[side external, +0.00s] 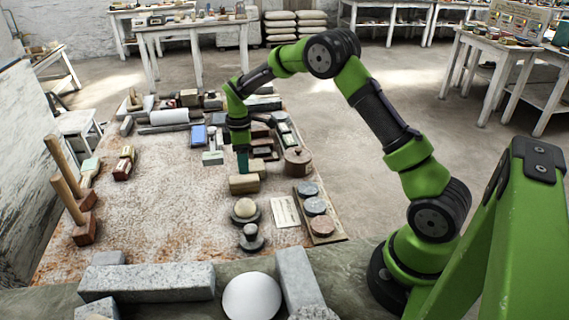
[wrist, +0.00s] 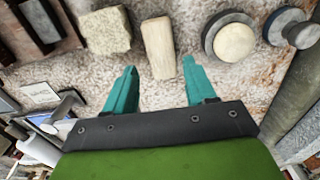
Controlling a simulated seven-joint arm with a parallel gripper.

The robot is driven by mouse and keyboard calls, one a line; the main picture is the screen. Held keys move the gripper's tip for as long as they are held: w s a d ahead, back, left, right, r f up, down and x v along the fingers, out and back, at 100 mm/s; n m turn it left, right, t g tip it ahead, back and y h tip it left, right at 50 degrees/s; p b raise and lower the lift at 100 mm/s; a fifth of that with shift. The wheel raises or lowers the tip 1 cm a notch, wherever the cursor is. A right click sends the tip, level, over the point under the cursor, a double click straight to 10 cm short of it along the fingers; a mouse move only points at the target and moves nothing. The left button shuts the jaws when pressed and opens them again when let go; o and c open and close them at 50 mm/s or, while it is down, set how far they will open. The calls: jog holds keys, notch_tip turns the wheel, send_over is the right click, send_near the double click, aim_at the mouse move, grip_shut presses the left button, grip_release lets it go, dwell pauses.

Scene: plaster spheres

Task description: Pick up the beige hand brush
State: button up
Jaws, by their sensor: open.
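A beige, oblong block (wrist: 158,47), which looks like the hand brush, lies on the gritty tabletop in the wrist view. No bristles can be made out on it. It lies just beyond and between the two teal fingertips of my gripper (wrist: 160,71), which is open with nothing between the fingers. In the side external view my gripper (side external: 242,160) points down among the objects in the middle of the table. A beige block (side external: 244,184) shows just below it there, probably the same thing. Whether the fingers touch it cannot be told.
A rough pale block (wrist: 105,30) lies close to the left in the wrist view. A cream sphere (wrist: 235,42) on a dark round base stands to the right. A hammer (wrist: 60,115) lies at lower left. Open tabletop (side external: 165,205) stretches left in the side view.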

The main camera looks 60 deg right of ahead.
aim_at(243, 178)
notch_tip(243, 178, down, 8)
jog(key=shift+a+f, duration=0.15)
jog(key=c, duration=0.8)
jog(key=shift+o, duration=0.2)
jog(key=shift+w, duration=0.1)
jog(key=shift+r, duration=0.7)
jog(key=shift+s+r, duration=0.2)
jog(key=shift+r, duration=1.05)
jog(key=s+a, duration=0.1)
jog(key=s, duration=0.9)
jog(key=s+a+r, duration=0.1)
jog(key=s, duration=0.4)
jog(key=shift+s+a+r, duration=0.1)
jog(key=shift+s+a, duration=0.15)
jog(key=shift+a, duration=0.05)
